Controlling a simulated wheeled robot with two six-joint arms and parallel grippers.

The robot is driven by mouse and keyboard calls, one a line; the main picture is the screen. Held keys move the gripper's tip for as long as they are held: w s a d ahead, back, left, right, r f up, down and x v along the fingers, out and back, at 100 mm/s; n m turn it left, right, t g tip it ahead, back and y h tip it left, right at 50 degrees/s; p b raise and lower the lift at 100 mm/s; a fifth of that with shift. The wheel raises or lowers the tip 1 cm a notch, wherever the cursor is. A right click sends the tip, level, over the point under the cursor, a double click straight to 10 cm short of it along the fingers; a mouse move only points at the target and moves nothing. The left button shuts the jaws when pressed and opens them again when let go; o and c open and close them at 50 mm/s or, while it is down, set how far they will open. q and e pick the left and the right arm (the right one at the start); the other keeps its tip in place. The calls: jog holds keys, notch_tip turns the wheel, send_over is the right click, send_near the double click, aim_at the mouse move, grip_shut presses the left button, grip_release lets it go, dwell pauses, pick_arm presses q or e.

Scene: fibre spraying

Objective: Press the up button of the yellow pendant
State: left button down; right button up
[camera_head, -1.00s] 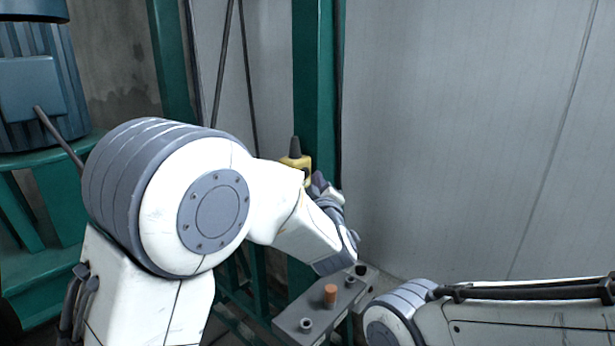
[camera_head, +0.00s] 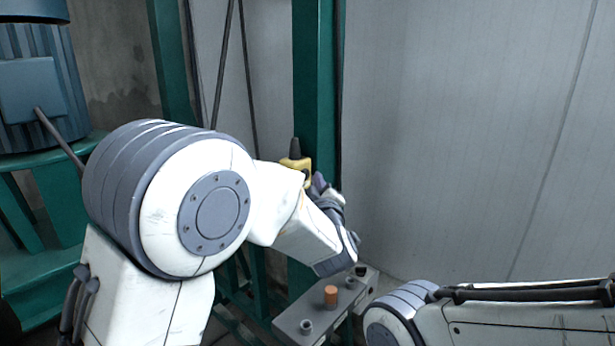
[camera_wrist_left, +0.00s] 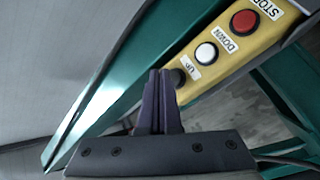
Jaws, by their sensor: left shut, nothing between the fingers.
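The yellow pendant (camera_head: 297,163) hangs in front of the green post in the head view, mostly hidden behind my left arm. In the left wrist view the pendant (camera_wrist_left: 232,52) lies slanted, with a red STOP button (camera_wrist_left: 245,21), a white DOWN button (camera_wrist_left: 206,53) and a dark UP button (camera_wrist_left: 178,77). My left gripper (camera_wrist_left: 159,74) is shut and empty, its fingertips right beside the UP button. I cannot tell whether they touch it. In the head view the left gripper (camera_head: 322,183) shows only in part. My right gripper is out of view.
A green post (camera_head: 318,80) stands behind the pendant. A grey box with an orange knob (camera_head: 331,296) sits below my left wrist. A blue motor (camera_head: 40,85) on a green frame stands at the left. The pale wall (camera_head: 460,120) at right is clear.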

pick_arm(q)
jog(key=shift+a, duration=0.1)
dwell(0.8)
jog(key=shift+w+a+b, duration=0.25)
jog(key=shift+w+b, duration=0.05)
jog(key=shift+b, duration=0.05)
